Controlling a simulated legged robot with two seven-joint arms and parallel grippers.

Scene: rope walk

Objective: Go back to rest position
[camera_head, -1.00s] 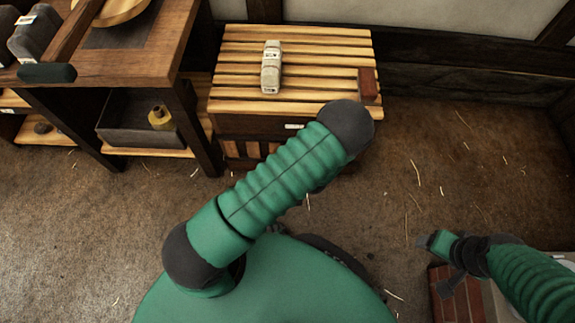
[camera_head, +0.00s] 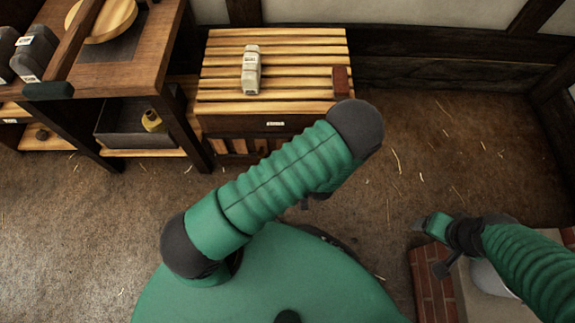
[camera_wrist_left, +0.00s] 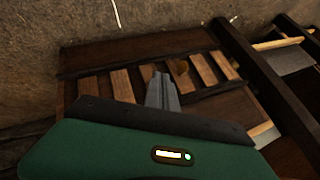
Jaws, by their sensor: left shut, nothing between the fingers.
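My left arm bends across the middle of the head view, and its forearm and gripper are mostly hidden under the elbow. In the left wrist view my left gripper (camera_wrist_left: 162,92) is shut and empty, with its narrow grey fingers together. Beyond the fingertips is the dark wooden front of a slatted stand, apparently not touched. My right arm comes in from the right edge of the head view.
A slatted stand (camera_head: 222,79) ahead holds a pale bottle (camera_head: 251,70) and a red-brown block (camera_head: 341,80). A wooden workbench (camera_head: 150,45) with a shelf stands at left. A brick structure (camera_head: 432,285) is under my right arm. Bare floor (camera_head: 420,150) lies between the stand and the bricks.

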